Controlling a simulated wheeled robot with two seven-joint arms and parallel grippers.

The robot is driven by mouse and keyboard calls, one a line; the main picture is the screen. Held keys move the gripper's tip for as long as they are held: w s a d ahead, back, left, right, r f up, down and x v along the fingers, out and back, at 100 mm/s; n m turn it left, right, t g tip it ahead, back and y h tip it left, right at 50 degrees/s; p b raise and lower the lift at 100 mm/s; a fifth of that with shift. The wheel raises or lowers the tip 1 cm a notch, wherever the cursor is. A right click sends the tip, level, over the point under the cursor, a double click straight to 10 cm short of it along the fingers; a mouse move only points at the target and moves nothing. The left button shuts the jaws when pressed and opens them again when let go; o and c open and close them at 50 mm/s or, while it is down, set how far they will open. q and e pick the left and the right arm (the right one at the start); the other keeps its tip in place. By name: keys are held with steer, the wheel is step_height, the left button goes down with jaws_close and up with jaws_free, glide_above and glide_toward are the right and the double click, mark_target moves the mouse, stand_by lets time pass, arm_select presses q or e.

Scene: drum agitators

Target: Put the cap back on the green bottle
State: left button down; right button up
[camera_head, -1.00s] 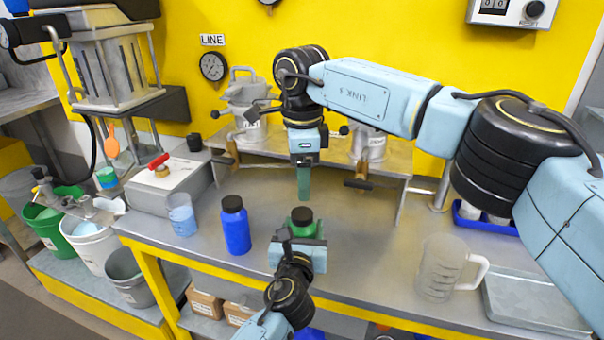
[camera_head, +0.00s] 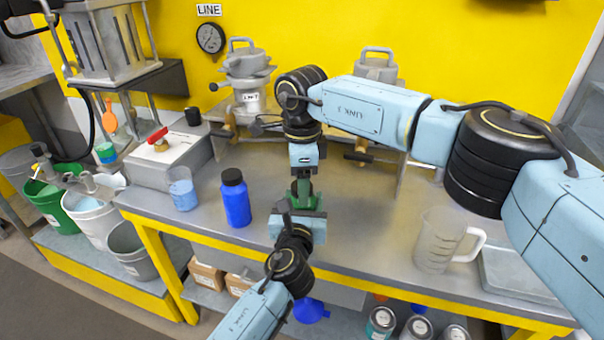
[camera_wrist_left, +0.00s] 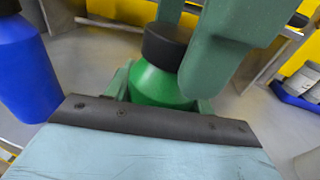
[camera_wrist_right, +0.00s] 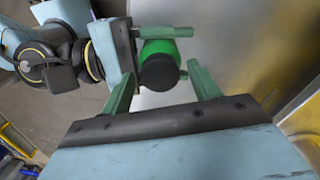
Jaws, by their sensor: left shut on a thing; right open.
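The green bottle (camera_wrist_left: 158,84) stands upright on the bench with a black cap (camera_wrist_left: 165,45) on its top; I cannot tell whether the cap is tight. In the right wrist view the cap (camera_wrist_right: 159,73) covers the top of the green bottle (camera_wrist_right: 168,48). My left gripper (camera_wrist_left: 160,93) is shut on the bottle's body from the front. My right gripper (camera_wrist_right: 163,75) points down from above, open, its fingers on either side of the cap with gaps visible. In the head view my right gripper (camera_head: 302,190) largely hides the cap and bottle.
A blue bottle (camera_head: 236,201) with a black cap stands left of the grippers, near a beaker (camera_head: 182,190) of blue liquid. A clear jug (camera_head: 443,240) and a flat tray (camera_head: 512,272) are at right. A low shelf with metal vessels (camera_head: 247,85) stands behind.

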steer(key=shift+c, duration=0.4)
steer(key=c, duration=0.9)
steer(key=m, duration=0.3)
steer(key=shift+m, duration=0.3)
steer(key=shift+c, duration=0.3)
steer(key=m, duration=0.4)
steer(key=shift+m, duration=0.3)
steer(key=o, duration=1.2)
step_height(320, 180, up, 12)
steer(key=shift+r, duration=0.1)
